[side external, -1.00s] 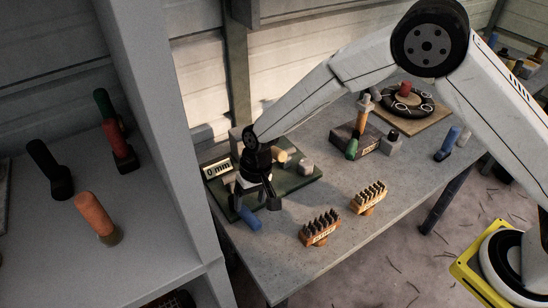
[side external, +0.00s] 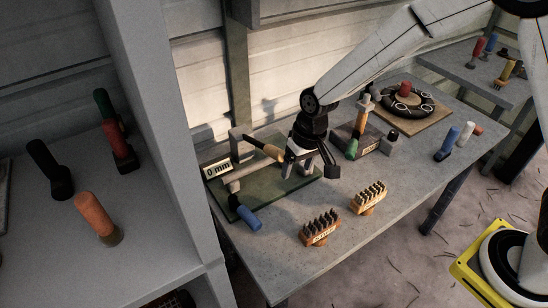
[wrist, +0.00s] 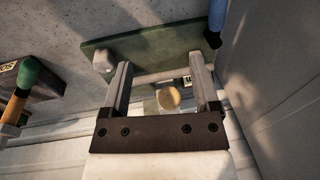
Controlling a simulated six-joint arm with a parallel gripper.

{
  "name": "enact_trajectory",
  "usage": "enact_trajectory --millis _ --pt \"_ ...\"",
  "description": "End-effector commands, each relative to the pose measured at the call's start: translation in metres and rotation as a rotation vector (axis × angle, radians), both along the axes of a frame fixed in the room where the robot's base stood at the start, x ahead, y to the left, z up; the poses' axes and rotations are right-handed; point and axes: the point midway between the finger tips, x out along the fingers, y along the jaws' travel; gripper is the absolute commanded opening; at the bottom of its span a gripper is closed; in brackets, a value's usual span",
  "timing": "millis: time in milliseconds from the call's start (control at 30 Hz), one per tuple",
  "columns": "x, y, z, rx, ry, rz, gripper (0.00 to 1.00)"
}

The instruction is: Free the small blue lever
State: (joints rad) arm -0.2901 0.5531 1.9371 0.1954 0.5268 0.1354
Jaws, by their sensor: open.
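A small blue lever (side external: 250,218) with a dark end lies at the front left edge of a green board (side external: 275,203). Its blue part also shows at the top of the wrist view (wrist: 217,18). On the board stand a grey frame with a long bar (side external: 245,173), a wooden-coloured handle (side external: 270,152) and a "0 mm" sign (side external: 217,170). My gripper (side external: 308,163) is open and empty above the board's right part, to the right of the lever and apart from it. In the wrist view the handle's round end (wrist: 168,98) shows between my fingers; contact cannot be told.
A dark block (side external: 345,140) with a green-handled tool is to the right. A black ring (side external: 403,102) on a wooden board stands behind. A shelf (side external: 150,225) with handles borders the left.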

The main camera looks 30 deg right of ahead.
Motion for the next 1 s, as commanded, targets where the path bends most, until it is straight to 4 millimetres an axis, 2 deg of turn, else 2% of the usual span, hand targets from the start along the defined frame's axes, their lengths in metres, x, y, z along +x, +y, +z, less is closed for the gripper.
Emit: enact_trajectory --millis 400,1000 --pt "-0.028 -0.048 0.022 -0.034 -0.040 -0.008 0.79" --pt "-0.082 -0.105 0.042 -0.085 -0.094 -0.009 0.79"
